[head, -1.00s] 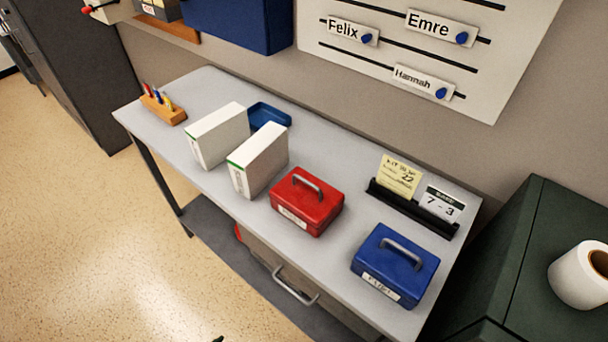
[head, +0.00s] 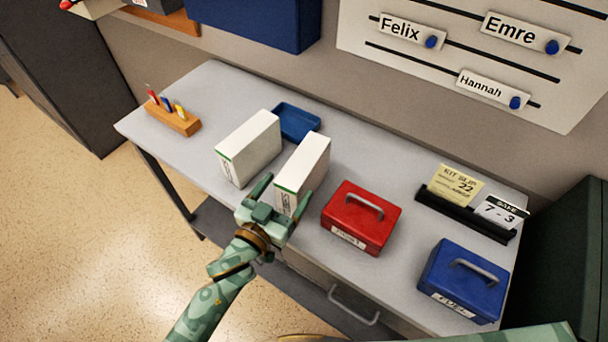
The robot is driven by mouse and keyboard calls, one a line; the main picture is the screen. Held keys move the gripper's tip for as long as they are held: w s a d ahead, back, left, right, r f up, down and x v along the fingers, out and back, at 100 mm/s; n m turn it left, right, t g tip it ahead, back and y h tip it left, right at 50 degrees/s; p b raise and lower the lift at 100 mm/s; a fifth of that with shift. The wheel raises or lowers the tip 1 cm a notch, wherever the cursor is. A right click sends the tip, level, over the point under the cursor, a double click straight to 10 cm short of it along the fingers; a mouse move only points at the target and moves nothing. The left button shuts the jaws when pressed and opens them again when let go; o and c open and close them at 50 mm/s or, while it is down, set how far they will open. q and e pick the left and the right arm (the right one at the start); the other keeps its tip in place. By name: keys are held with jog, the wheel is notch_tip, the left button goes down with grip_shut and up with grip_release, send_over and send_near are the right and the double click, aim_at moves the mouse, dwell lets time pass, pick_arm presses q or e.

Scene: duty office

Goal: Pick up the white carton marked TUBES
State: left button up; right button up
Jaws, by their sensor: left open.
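Two white cartons with thin green edges stand side by side on the grey desk. Both have dark print low on the front faces, too small to read surely, so I cannot tell which says TUBES. The left carton (head: 250,145) stands clear of the gripper. The right carton (head: 305,165) is directly in front of my left gripper (head: 284,194). That gripper is open, with its fingers spread around the near lower end of the right carton; whether they touch it I cannot tell. My right gripper is out of view.
A red cash box (head: 347,225) stands close to the right of the cartons. A blue cash box (head: 462,282), a card holder (head: 464,213), a blue tray (head: 298,122) and a wooden pen block (head: 174,117) are also on the desk (head: 213,85).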

aim_at(297, 176)
pick_arm(q)
jog(key=x, duration=0.3)
jog(key=f+b+x, duration=0.1)
jog(key=x, duration=0.1)
jog(key=shift+w+d, duration=0.2)
jog(key=shift+w, duration=0.05)
jog(key=shift+s+r, duration=0.1)
jog(key=c, duration=1.3)
